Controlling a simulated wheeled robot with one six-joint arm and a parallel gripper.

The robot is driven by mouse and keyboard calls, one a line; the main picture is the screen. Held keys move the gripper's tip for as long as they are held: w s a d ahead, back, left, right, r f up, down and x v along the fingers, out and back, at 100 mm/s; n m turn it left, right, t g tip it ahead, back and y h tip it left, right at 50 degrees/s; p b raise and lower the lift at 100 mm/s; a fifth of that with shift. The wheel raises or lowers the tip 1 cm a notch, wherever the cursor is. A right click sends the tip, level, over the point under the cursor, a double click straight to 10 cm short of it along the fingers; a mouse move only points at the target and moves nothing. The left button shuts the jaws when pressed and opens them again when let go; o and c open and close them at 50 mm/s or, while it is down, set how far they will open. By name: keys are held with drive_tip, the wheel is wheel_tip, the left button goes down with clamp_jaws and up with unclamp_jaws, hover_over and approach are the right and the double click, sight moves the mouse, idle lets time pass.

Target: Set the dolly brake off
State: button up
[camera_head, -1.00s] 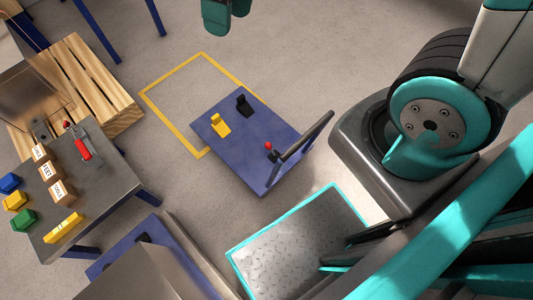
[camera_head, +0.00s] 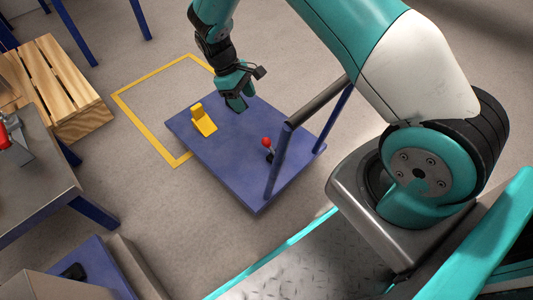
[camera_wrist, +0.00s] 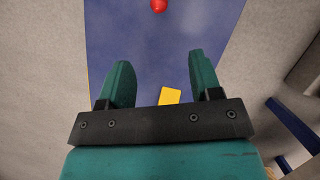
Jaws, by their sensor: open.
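The blue dolly (camera_head: 225,165) stands on the floor with its push handle (camera_head: 318,100) at the right end. A brake lever with a red knob (camera_head: 267,142) rises from the deck near the handle. The red knob also shows at the top edge of the wrist view (camera_wrist: 159,5). My gripper (camera_head: 236,102) is over the far part of the deck, left of and apart from the lever. In the wrist view my two fingers (camera_wrist: 160,68) are spread with nothing between their tips. The lever's lower part is dark and small.
A yellow bracket (camera_head: 203,120) stands on the deck left of my gripper. A yellow outline (camera_head: 143,121) marks the floor beyond the dolly. A wooden pallet (camera_head: 60,90) and a grey-topped table (camera_head: 35,175) are at left.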

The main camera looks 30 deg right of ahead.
sight(264, 138)
drive_tip(key=b+x, duration=0.9)
drive_tip(key=x, duration=0.9)
drive_tip(key=shift+d+f, duration=0.1)
drive_tip(key=shift+f, duration=0.2)
clamp_jaws()
